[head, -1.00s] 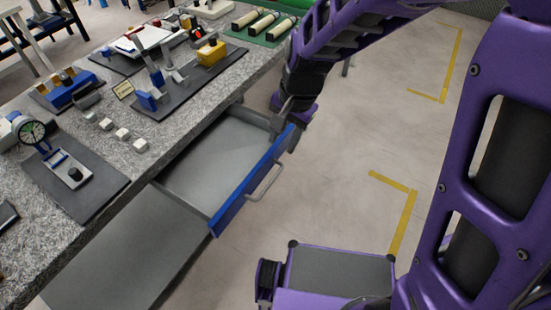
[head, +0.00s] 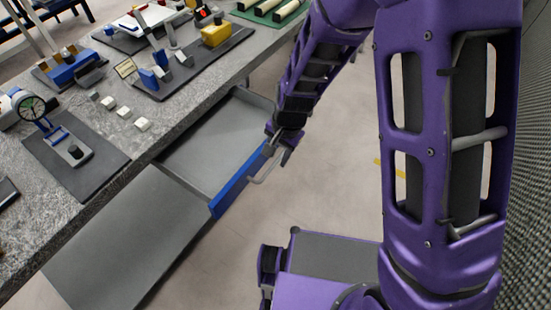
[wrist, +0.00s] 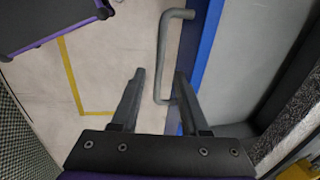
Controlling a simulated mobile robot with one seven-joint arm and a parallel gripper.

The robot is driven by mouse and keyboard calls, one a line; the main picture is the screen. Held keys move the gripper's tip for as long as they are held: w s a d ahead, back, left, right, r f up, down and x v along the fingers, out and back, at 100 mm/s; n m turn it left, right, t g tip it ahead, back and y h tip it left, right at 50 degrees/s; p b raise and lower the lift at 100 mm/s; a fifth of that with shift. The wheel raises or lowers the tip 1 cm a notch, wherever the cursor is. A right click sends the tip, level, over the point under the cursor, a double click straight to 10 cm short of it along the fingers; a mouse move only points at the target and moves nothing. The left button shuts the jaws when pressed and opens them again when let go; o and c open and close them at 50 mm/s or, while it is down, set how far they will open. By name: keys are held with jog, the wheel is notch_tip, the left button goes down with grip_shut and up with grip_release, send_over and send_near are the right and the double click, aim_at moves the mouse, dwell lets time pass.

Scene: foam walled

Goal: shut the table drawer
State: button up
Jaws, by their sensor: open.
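The table drawer (head: 237,182) stands pulled out from under the granite-topped table. It has a blue front and an empty grey inside. Its grey bar handle (head: 263,172) is on the outer face of the front. My gripper (head: 283,157) is open at the far end of the drawer front, on its outer side, near the handle. In the wrist view the handle (wrist: 162,55) appears between the two open fingers of my gripper (wrist: 159,75), with the right finger overlapping the blue front (wrist: 206,45). I cannot tell whether a finger touches the handle or front.
The speckled tabletop (head: 100,150) holds a dial gauge (head: 29,106), small white blocks and fixtures on dark mats. A flat grey panel (head: 130,240) lies beside the drawer, lower left. Open floor (head: 330,200) with yellow tape lies right of the drawer.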

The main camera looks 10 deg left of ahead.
jog(key=shift+w+a+f, duration=0.1)
jog(key=shift+a+f, duration=0.05)
jog(key=shift+f, duration=0.5)
jog(key=shift+a+f, duration=0.1)
jog(key=shift+f, duration=0.5)
grip_shut()
dwell(0.5)
